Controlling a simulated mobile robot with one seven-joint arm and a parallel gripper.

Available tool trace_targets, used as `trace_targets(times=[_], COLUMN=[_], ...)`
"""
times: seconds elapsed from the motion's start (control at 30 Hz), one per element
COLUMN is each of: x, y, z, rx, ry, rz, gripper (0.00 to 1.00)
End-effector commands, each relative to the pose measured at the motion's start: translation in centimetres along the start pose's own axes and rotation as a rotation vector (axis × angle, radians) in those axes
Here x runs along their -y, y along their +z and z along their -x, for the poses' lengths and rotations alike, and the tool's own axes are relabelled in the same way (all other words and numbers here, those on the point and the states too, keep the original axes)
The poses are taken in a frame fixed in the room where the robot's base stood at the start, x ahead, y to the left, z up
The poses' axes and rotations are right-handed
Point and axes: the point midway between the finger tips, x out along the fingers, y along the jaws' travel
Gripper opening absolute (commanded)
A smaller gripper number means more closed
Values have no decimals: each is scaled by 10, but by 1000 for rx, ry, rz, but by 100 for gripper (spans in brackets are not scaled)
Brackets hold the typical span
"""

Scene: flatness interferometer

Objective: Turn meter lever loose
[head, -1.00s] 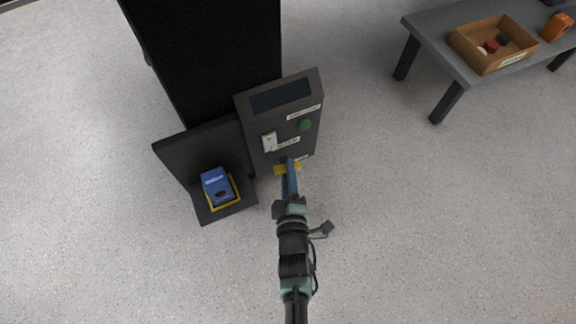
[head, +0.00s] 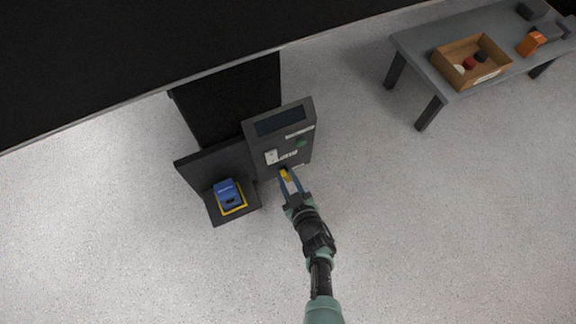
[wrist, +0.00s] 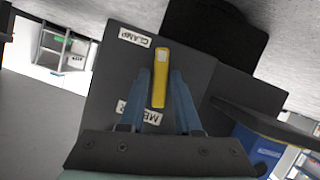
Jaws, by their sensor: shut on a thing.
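A dark console (head: 262,155) carries a yellow lever (head: 285,174) low on its sloped face. The lever also shows in the wrist view (wrist: 159,88), lying lengthwise between my two blue fingers. My gripper (head: 286,178) is shut on this lever at the console's lower edge. In the wrist view, a label reading CLAMP (wrist: 135,38) is beside the lever's far end, and a label beginning "ME" (wrist: 124,111) is partly hidden behind a finger. The lever's pivot is not clear.
A white switch (head: 271,157) and a green button (head: 301,142) are on the console. A blue device (head: 228,194) sits on a yellow-edged plate at left. A grey bench (head: 455,88) with a cardboard box (head: 442,60) stands at upper right. Floor in front is clear.

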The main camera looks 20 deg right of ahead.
Motion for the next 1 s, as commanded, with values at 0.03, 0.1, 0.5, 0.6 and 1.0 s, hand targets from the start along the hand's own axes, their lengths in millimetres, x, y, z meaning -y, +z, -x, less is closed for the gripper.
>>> trace_targets(times=[0.03,0.1,0.5,0.6,1.0], x=[-1,0,0,0,0], y=[-2,-1,0,0,0], z=[1,0,0,0,0], rx=[-2,-1,-3,-3,-2], ry=[-14,-31,-84,-87,-88], rz=[-30,-71,-197,-205,-207], gripper=[0,0,0,0,35])
